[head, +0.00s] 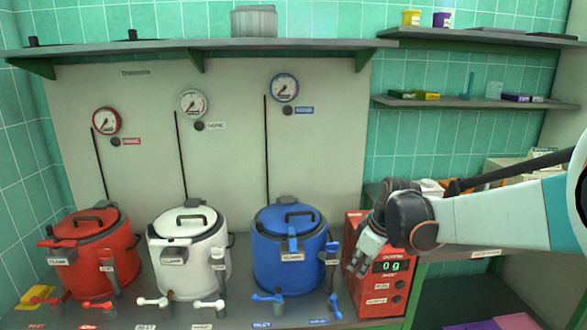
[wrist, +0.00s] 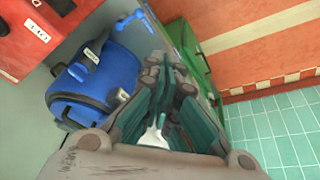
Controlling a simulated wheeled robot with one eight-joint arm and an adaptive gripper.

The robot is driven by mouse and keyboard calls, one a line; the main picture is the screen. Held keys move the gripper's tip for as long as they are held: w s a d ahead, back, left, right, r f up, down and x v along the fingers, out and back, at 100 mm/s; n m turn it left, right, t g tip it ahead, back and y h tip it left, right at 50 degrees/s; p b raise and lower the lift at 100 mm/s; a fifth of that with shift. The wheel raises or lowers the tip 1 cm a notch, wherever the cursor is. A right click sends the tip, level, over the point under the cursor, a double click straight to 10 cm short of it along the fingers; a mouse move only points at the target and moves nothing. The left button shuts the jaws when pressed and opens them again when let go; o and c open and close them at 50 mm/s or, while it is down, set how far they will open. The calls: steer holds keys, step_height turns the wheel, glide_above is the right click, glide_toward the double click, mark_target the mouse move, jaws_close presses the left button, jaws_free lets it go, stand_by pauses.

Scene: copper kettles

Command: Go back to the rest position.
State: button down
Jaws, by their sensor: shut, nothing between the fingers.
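My gripper (head: 368,257) is in front of the red box with a digital display (head: 392,266), at the right end of the counter in the head view. Its fingers point down and to the left. In the wrist view my gripper (wrist: 160,62) shows with its fingers together and nothing between them. My arm reaches in from the right edge of the head view. A blue kettle (head: 290,262) stands left of the gripper, apart from it; it also shows in the wrist view (wrist: 112,78).
A white kettle (head: 190,268) and a red kettle (head: 92,268) stand further left, lids on. Coloured valve handles (head: 268,298) line the counter's front. Gauges (head: 284,88) hang on the back panel. Shelves (head: 470,103) with small boxes are at upper right.

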steer(key=s+d+r+m+t+h, duration=0.15)
steer(key=s+r+m, duration=0.45)
steer(key=s, duration=0.8)
steer(key=s+d+m+t, duration=0.1)
steer(key=s+m, duration=0.3)
steer(key=s, duration=0.9)
steer(key=shift+s+d+f+t+h, duration=0.35)
steer(key=shift+f+t+h, duration=0.1)
steer(key=shift+t, duration=0.4)
steer(key=shift+w, duration=0.1)
